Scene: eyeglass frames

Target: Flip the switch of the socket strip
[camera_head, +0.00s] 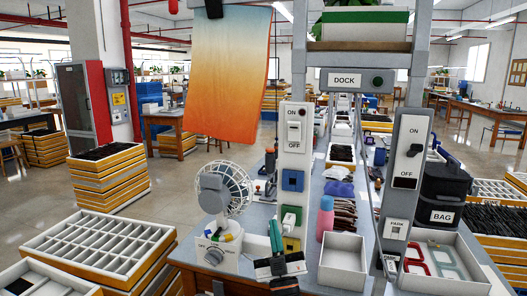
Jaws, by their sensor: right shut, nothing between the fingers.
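A white socket strip (293,163) stands upright at the middle of the bench. Its white switch (294,131) sits near the top, between the ON and OFF labels. Below it are a blue socket (292,181), a green one (291,215) and a yellow one (291,244). A second, grey panel (400,205) to the right also has ON and OFF labels and a black lever (415,150). My right gripper (274,224) is shut and empty, fingers pointing up, low in front of the first strip's left side and well below its switch. My left gripper is not in view.
A grey fan (222,188) on a white base stands left of the strip. An orange cloth (228,75) hangs above. A pink bottle (325,219) and a white open box (343,262) stand to the right. A tray (440,283) holds eyeglass frames.

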